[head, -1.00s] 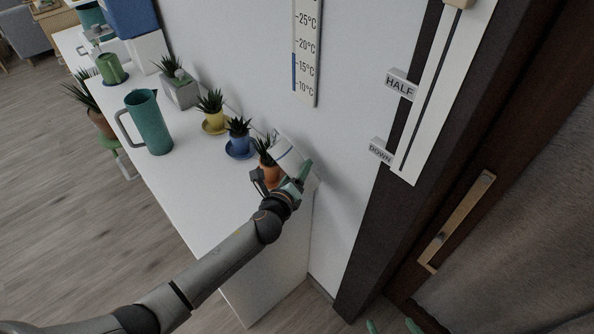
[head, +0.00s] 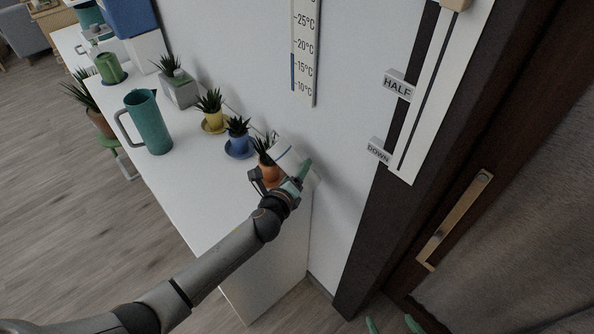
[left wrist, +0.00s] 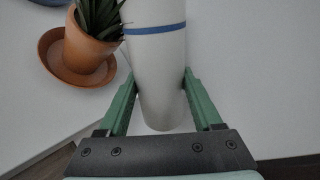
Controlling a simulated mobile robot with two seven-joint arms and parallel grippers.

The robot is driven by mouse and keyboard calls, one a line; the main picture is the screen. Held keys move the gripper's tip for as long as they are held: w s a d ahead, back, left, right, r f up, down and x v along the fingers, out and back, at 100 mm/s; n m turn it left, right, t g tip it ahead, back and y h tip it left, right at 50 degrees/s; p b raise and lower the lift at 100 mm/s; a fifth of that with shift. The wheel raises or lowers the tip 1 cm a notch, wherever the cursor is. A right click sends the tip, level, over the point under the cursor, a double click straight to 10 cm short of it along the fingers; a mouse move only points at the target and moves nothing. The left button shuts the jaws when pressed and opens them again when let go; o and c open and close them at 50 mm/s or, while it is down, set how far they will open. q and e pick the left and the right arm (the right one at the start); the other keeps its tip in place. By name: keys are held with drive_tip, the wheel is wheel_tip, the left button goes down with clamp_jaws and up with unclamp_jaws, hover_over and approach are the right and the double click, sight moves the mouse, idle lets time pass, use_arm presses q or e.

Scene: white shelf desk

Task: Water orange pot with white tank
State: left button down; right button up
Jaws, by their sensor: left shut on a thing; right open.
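The white tank (head: 284,152) with a blue stripe is in my left gripper (head: 291,182), whose green fingers are shut on it from both sides. The tank is tilted, its upper end beside the plant of the orange pot (head: 270,173). In the left wrist view the tank (left wrist: 160,75) is between the fingers (left wrist: 161,98), and the orange pot (left wrist: 84,50) is just left of it on an orange saucer (left wrist: 62,66). The tank's mouth is out of view there, and no water is visible. My right gripper (head: 393,325) shows only green fingertips, apart, at the bottom edge.
A blue pot (head: 238,146) and a yellow pot (head: 212,121) stand on the white desk (head: 205,185), farther along the wall. A teal jug (head: 150,125) stands left of them. The desk front is clear. A door handle (head: 455,222) is at right.

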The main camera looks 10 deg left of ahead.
sight(299, 167)
use_arm(q)
drive_tip(key=shift+d+r+n+h+p, duration=0.25)
drive_tip(key=shift+n+p, duration=0.25)
drive_tip(key=shift+p, duration=0.35)
idle(0.7)
drive_tip(key=shift+r+n+g+h, duration=0.35)
drive_tip(key=shift+n+g, duration=0.05)
idle(1.2)
drive_tip(key=shift+r+n+g+h, duration=0.3)
drive_tip(key=shift+r+n+h, duration=0.2)
drive_tip(key=shift+r+n, duration=0.6)
idle(3.8)
